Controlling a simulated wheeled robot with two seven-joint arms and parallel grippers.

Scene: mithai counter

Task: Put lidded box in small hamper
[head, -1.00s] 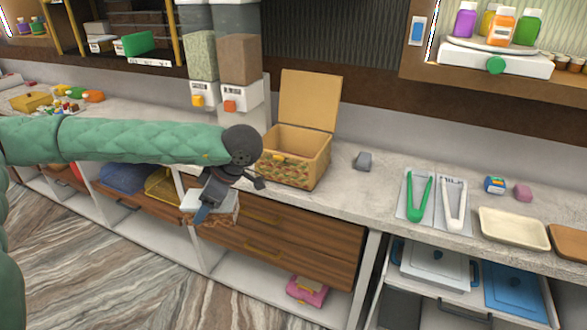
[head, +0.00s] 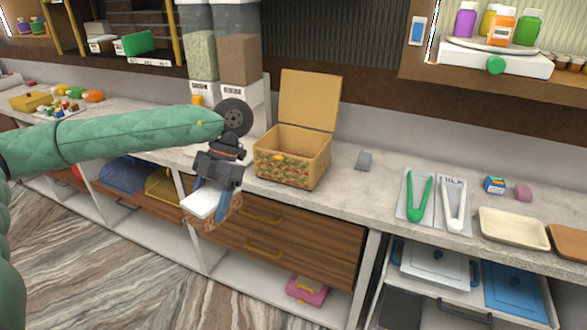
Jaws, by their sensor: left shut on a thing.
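The small hamper (head: 284,172) stands on the counter in the middle of the head view, a tan box with a patterned band and its lid (head: 308,100) raised at the back. My left gripper (head: 212,196) points down just left of the hamper, in front of the counter edge. It is shut on the lidded box (head: 206,206), which has a white top and brown woven-looking sides. The box is tilted and hangs below the counter top, apart from the hamper. The gripper hides part of the box. The hamper's inside floor is hidden. My right gripper is not in view.
Tall dispensers (head: 238,50) stand behind and left of the hamper. Wooden drawers (head: 290,240) are below. The counter right of the hamper is mostly clear.

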